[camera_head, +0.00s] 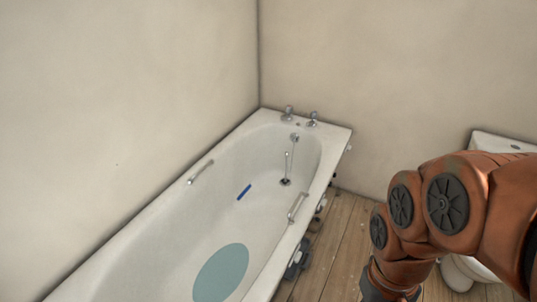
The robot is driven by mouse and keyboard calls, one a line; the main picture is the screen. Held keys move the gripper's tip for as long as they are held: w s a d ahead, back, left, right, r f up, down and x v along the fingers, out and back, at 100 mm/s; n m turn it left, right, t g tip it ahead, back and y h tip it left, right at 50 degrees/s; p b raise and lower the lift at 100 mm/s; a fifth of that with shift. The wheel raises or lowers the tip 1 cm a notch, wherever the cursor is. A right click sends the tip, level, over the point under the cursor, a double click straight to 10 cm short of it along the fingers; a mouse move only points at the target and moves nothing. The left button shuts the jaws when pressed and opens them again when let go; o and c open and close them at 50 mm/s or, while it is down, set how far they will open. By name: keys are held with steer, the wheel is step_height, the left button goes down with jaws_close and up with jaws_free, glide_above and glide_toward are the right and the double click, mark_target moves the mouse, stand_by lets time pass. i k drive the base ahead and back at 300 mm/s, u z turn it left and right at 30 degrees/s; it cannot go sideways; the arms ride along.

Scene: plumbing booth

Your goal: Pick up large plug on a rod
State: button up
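In the head view, a small dark round plug (285,182) is at the drain end of the white bathtub (335,148). A thin pale upright rod (286,165) appears to rise from it. A thin line, perhaps a chain, hangs close by from the overflow fitting (294,138). The plug is too small to tell whether it sits in the drain or on it. My orange arm is at the right, outside the tub and well apart from the plug. It bends down to the lower edge, and my gripper's fingers are out of frame.
The tub has two taps (288,113) (313,118), a left grab handle (201,171) and a right one (298,207). A blue bar (244,192) and a teal oval mat (221,272) lie inside. A white toilet (490,142) stands right; grey items (297,259) sit beside the tub on wooden floor (338,235).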

mark_target(286, 153)
steer(key=i, duration=0.4)
steer(key=z, duration=1.25)
steer(key=i, duration=2.4)
steer(key=u, duration=1.6)
steer(key=i, duration=0.65)
steer(key=u, duration=2.25)
